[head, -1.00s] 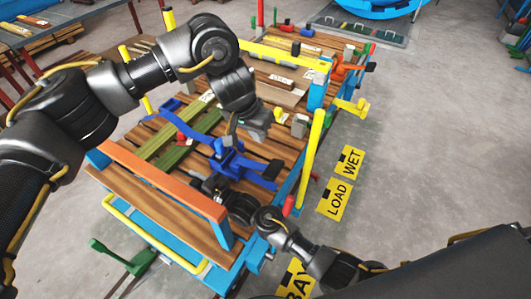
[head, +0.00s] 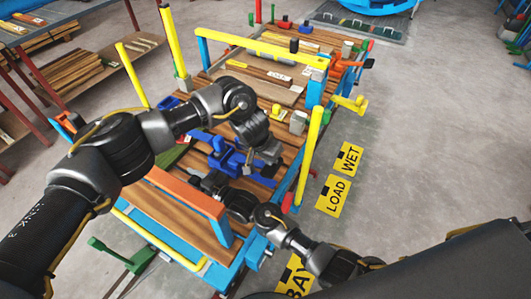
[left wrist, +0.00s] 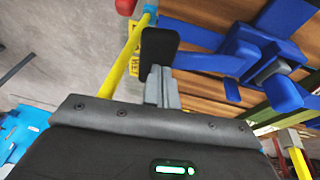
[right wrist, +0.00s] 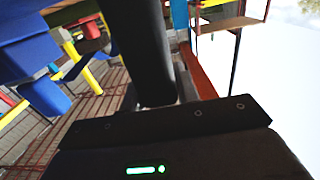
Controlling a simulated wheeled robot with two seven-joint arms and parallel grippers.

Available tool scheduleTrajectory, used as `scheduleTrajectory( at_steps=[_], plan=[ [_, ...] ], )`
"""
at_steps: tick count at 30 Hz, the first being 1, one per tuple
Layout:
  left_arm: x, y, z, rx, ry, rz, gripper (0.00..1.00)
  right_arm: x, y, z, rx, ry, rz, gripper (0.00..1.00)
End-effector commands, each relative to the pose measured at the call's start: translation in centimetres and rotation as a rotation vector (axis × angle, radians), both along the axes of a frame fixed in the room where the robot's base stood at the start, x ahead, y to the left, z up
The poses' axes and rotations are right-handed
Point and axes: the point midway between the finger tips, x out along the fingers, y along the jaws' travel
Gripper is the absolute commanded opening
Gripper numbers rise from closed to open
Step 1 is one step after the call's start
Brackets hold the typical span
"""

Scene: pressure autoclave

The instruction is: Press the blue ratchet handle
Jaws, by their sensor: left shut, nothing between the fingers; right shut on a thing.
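The blue ratchet (head: 222,158) sits on the slatted wooden deck in the head view. Its blue handle (left wrist: 210,62) runs out to a black end pad (left wrist: 160,50) in the left wrist view. My left gripper (head: 247,168) is shut and empty, beside the handle's pad end. In the left wrist view its grey fingertips (left wrist: 161,88) are close to the pad; I cannot tell if they touch. My right gripper (right wrist: 158,102) is shut on a black bar (right wrist: 148,45). In the head view it is low on the near side of the ratchet, partly hidden by its own wrist.
An orange-brown rail (head: 178,192) crosses the deck's near end. A yellow post (head: 312,150) with a red foot stands at the right edge. Floor signs read LOAD (head: 335,195) and WET (head: 348,160).

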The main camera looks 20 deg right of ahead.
Motion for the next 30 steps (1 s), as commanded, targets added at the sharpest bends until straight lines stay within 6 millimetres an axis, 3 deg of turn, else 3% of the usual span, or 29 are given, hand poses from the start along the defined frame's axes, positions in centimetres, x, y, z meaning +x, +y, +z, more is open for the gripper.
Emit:
scheduleTrajectory(
  at_steps=[10, 21, 30],
  plan=[
    [-0.2, -0.2, -0.4, -0.001, 0.002, 0.000, 0.00, 0.0, 0.0, 0.0, 0.000, 0.000, 0.000, 0.00],
    [-1.9, -1.8, -6.0, -0.002, 0.005, 0.001, 0.00, 0.0, 0.0, 0.0, 0.000, 0.000, 0.000, 0.00],
    [-2.0, -1.8, -6.4, 0.001, 0.003, -0.001, 0.00, 0.0, 0.1, 0.0, -0.001, -0.001, 0.002, 0.00]
  ],
)
